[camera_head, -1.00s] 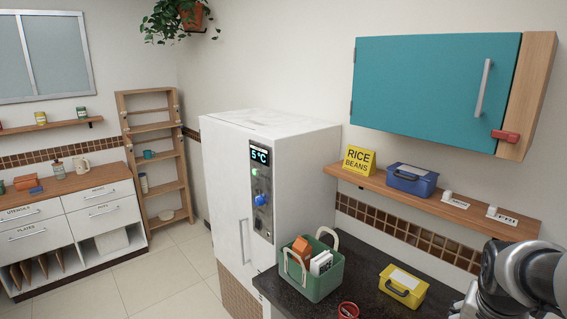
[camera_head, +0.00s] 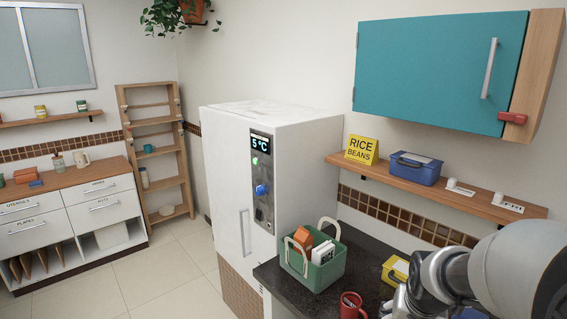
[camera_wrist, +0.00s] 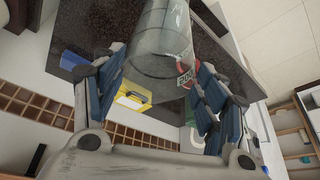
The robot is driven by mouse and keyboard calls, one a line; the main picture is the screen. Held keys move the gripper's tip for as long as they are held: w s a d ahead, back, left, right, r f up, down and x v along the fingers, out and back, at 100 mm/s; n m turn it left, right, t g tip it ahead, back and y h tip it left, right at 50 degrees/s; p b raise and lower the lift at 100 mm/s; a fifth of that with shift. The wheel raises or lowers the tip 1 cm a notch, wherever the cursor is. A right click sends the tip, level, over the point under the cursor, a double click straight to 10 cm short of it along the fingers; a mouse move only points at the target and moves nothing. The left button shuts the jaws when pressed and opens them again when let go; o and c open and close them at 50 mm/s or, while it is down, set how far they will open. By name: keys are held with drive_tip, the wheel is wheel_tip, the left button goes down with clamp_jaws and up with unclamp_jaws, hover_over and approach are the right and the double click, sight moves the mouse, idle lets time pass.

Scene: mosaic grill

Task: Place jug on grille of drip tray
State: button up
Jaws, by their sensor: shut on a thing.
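The jug (camera_wrist: 160,35) is a clear, see-through vessel with a small printed marking on its side. In the wrist view it lies between the blue-padded fingers of my gripper (camera_wrist: 157,68), which is shut on it. In the head view the jug does not show clearly. My gripper's metal part shows at the bottom edge there, right of the red mug (camera_head: 351,305), and its fingertips are out of frame. I cannot make out the drip tray or its grille in either view.
The dark counter (camera_head: 267,278) holds a green caddy (camera_head: 315,272) with cartons and a yellow box (camera_head: 396,268), partly behind my arm. A white fridge (camera_head: 225,165) stands left of it. A wooden shelf (camera_head: 480,200) and a teal cabinet (camera_head: 430,75) hang above.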

drive_tip(key=w+a+f+n+y+b, duration=0.2)
drive_tip(key=w+a+f+n+b, duration=0.15)
drive_tip(key=a+f, duration=0.7)
drive_tip(key=s+a+f, duration=0.2)
drive_tip(key=s+f, duration=0.2)
drive_tip(key=s, duration=0.1)
drive_tip(key=shift+n, duration=0.45)
